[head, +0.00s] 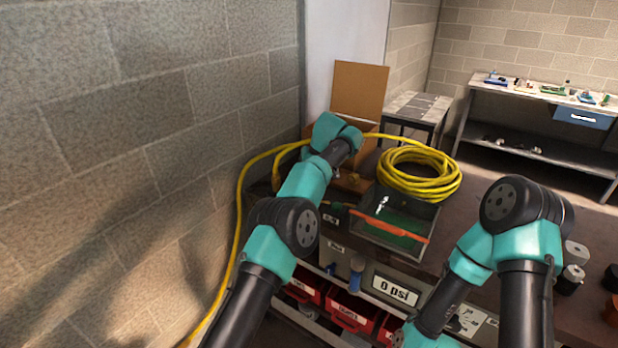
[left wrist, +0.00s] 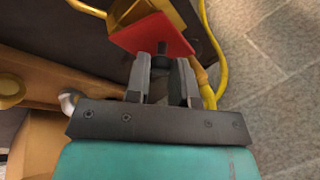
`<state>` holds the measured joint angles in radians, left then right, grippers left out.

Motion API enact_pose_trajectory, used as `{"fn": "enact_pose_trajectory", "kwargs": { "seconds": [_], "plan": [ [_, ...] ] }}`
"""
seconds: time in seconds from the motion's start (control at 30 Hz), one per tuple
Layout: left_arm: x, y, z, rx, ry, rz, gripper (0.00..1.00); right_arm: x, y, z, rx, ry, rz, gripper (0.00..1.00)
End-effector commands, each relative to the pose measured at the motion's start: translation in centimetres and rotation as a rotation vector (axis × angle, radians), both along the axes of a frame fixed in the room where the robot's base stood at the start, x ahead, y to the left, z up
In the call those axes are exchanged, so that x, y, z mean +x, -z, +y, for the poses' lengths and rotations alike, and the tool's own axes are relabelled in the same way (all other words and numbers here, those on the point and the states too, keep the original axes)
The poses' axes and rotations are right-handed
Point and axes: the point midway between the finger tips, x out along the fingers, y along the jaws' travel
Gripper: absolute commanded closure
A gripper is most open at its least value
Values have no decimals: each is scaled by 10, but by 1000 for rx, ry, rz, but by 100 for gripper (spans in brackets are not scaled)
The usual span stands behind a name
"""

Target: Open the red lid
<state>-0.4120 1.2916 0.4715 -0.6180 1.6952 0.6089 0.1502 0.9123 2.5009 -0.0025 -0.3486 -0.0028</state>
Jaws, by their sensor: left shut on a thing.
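The red lid (left wrist: 150,36) shows in the left wrist view as a flat red plate with a dark knob (left wrist: 161,52) on its near side. It lies against a brass-yellow box (left wrist: 138,10); I cannot tell whether a gap is between them. My left gripper (left wrist: 162,66) has its two grey fingers on either side of the knob and is shut on it. In the head view my left arm reaches to the back left of the bench and hides the lid and the gripper. My right arm is at the right; its gripper is not in view.
A coiled yellow hose (head: 447,190) lies on the bench right of my left arm and runs along the wall. A brown board (head: 359,90) stands behind. Red bins (head: 352,312) sit below.

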Motion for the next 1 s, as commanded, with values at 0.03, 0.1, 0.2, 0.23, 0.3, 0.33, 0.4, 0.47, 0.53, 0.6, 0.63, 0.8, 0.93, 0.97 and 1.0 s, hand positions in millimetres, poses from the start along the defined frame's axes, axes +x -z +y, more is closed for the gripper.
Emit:
{"fn": "enact_pose_trajectory", "kwargs": {
  "seconds": [0.03,0.1,0.2,0.23,0.3,0.33,0.4,0.47,0.53,0.6,0.63,0.8,0.93,0.97,1.0],
  "plan": [
    [-1,2,1,2,-2,9,100,0,0,0,0,0,0,57],
    [-1,2,1,3,-2,12,100,0,0,0,0,0,0,57],
    [-2,2,1,3,-2,13,100,0,0,0,0,0,0,57],
    [-2,2,1,3,-2,13,100,0,0,0,0,0,0,57],
    [-2,2,1,3,-3,14,77,0,0,0,0,0,0,57],
    [-2,2,1,3,-3,14,74,0,0,0,0,0,0,57],
    [-2,1,1,3,-2,13,67,0,0,0,0,0,0,57],
    [-2,1,0,2,-2,12,61,0,0,0,0,0,0,57],
    [-2,1,0,2,-2,12,55,0,0,0,0,0,0,57],
    [-2,1,0,2,-2,11,52,0,0,0,0,0,0,57],
    [-2,1,0,2,-2,11,52,0,0,0,0,0,0,57],
    [-2,0,0,1,-1,10,52,0,0,0,0,0,0,57],
    [-2,-4,5,1,-9,9,52,0,0,0,0,0,0,57],
    [-2,-6,8,1,-14,8,52,0,0,0,0,0,0,57],
    [-2,-10,12,0,-20,8,52,0,0,0,0,0,0,57]
  ]
}}
